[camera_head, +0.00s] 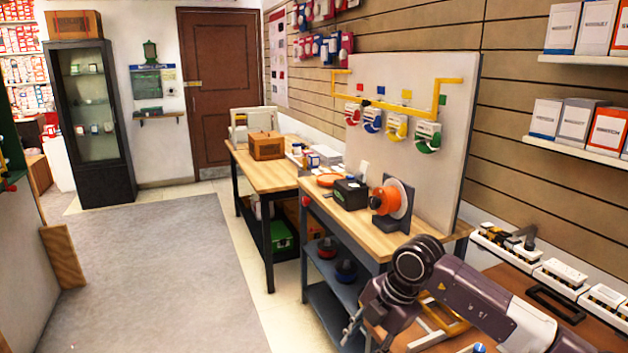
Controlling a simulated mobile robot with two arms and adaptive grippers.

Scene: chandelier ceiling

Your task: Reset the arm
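My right arm (468,292) comes in from the lower right. It bends at a dark round joint (412,262) and turns down toward the bottom edge, in front of the near end of the workbench. My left arm and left gripper are not in view.
A workbench (395,240) holds an orange spool (392,199) and a dark box (350,193). Power strips (560,274) line the right-hand table. Grey floor (165,270) is open at left, toward a brown door (220,85).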

